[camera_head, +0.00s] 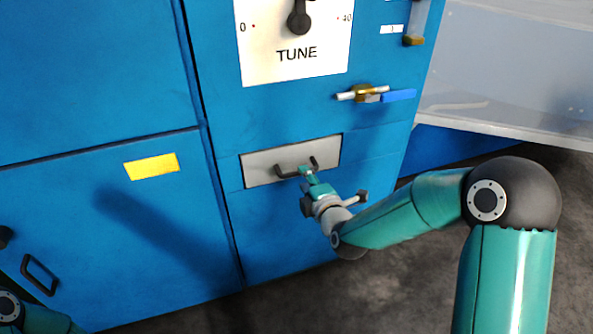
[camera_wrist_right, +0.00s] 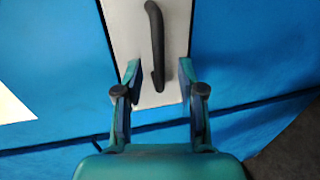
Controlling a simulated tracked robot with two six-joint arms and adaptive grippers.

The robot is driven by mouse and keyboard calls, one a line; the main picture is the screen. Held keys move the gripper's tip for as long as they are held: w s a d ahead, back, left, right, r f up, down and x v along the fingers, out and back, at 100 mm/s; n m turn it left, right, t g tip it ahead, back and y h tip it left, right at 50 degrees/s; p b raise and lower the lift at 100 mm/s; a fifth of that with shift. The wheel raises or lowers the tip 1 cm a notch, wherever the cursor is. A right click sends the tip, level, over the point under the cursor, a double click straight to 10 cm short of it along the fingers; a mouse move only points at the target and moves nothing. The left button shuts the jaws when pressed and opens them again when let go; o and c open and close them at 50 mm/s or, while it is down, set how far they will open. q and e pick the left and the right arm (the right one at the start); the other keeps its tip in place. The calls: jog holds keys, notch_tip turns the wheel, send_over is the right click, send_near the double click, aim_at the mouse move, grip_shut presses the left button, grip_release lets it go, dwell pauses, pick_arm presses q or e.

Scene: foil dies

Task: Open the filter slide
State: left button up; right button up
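The filter slide is a light grey plate (camera_head: 262,165) set low in the blue cabinet front, and its face lies about level with the cabinet. It carries a black bar handle (camera_head: 290,172). My right gripper (camera_head: 306,171) is at the handle. In the right wrist view the gripper (camera_wrist_right: 160,72) is open, with one finger on each side of the lower end of the handle (camera_wrist_right: 156,40). A gap shows between each finger and the handle; I cannot tell how deep the fingers reach. Only a piece of my left arm shows at the lower left of the head view.
A yellow label (camera_head: 152,167) and a black door handle (camera_head: 39,274) are on the left door. A pale translucent panel (camera_head: 510,70) stands at the right. The floor in front is clear.

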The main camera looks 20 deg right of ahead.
aim_at(286, 146)
jog(key=shift+x, duration=2.1)
grip_shut()
